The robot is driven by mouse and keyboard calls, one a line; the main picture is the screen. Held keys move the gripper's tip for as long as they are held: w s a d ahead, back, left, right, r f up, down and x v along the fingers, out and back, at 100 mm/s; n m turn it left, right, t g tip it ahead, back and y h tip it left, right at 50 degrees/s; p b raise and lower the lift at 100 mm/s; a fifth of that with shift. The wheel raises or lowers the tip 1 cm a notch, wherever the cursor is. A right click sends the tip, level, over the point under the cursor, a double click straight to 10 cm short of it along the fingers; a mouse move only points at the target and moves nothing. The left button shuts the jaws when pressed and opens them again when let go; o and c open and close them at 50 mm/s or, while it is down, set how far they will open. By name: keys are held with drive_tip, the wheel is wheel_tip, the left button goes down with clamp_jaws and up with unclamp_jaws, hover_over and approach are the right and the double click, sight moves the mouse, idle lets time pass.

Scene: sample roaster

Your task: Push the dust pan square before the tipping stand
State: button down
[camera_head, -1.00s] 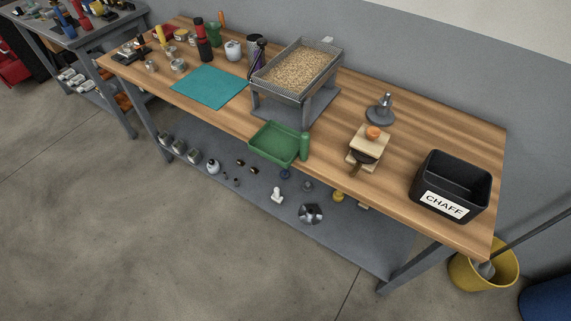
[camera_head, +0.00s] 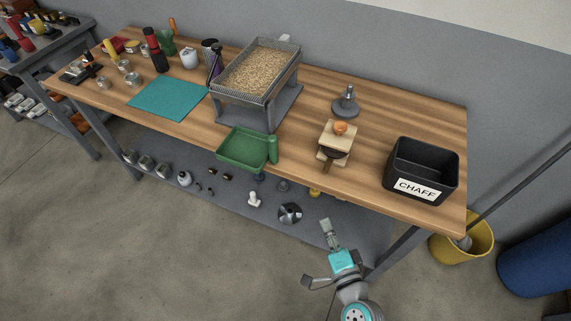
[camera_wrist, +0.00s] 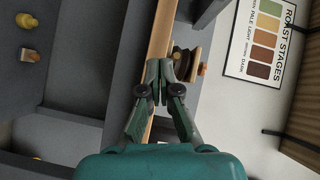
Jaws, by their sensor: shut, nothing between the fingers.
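The dust pan is a green tray (camera_head: 247,149) at the bench's front edge, turned at an angle and partly over the edge, its upright green handle (camera_head: 273,149) at its right end. The tipping stand (camera_head: 262,116) is grey and stands just behind the pan. It bears a tilted mesh tray (camera_head: 257,72) full of beans. My gripper (camera_head: 325,222) is low in front of the bench, right of the pan and well apart from it. In the wrist view my gripper (camera_wrist: 160,98) is shut and empty, with the bench edge (camera_wrist: 158,45) beyond it. The pan is not in the wrist view.
A black CHAFF bin (camera_head: 421,171) stands at the bench's right end. A wooden block tool (camera_head: 335,146) and a grey tamper-like piece (camera_head: 346,101) stand between bin and stand. A teal mat (camera_head: 168,98) lies left. The lower shelf (camera_head: 235,194) holds small items.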

sight(284, 170)
drive_tip(key=w+a+r, duration=0.1)
drive_tip(key=w+a, duration=0.1)
drive_tip(key=w, duration=0.3)
drive_tip(key=w+a+r+m+y, duration=0.1)
drive_tip(key=w+a, duration=0.2)
drive_tip(key=w, duration=0.2)
drive_tip(key=w+a+r+y, duration=0.1)
drive_tip(key=w+a, duration=0.2)
drive_tip(key=w, duration=0.2)
drive_tip(key=shift+r, duration=0.25)
drive_tip(key=a, duration=0.1)
drive_tip(key=w+a, duration=0.1)
drive_tip(key=shift+w+a, duration=0.25)
drive_tip(key=shift+a, duration=0.15)
drive_tip(key=shift+w+a, duration=0.25)
drive_tip(key=shift+a, duration=0.45)
drive_tip(key=shift+a, duration=0.1)
